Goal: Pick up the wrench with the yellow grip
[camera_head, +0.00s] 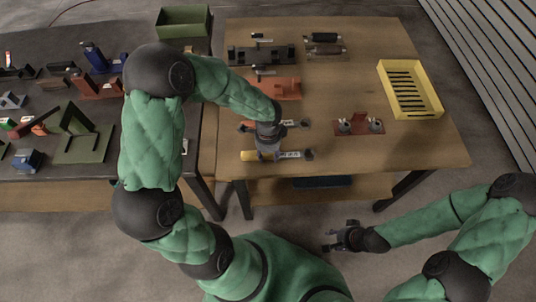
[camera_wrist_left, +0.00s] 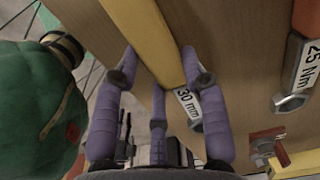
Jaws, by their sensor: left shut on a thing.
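The wrench with the yellow grip (camera_head: 250,156) lies near the front edge of the wooden table, its head pointing right. My left gripper (camera_head: 268,152) is over its middle. In the left wrist view, the yellow grip (camera_wrist_left: 148,32) runs between the purple fingers of the left gripper (camera_wrist_left: 158,85), and a "30 mm" label shows on the metal shaft. The left gripper is shut on this wrench. Whether the wrench is lifted cannot be told. My right gripper (camera_head: 334,239) hangs empty in front of the table, its fingers apart.
Another wrench with an orange grip (camera_wrist_left: 309,18) and "25 Nm" label lies just behind. A red fixture (camera_head: 359,127) and a yellow tray (camera_head: 437,108) stand to the right. A dark bench (camera_head: 100,161) with several parts is at left. The table's front right is clear.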

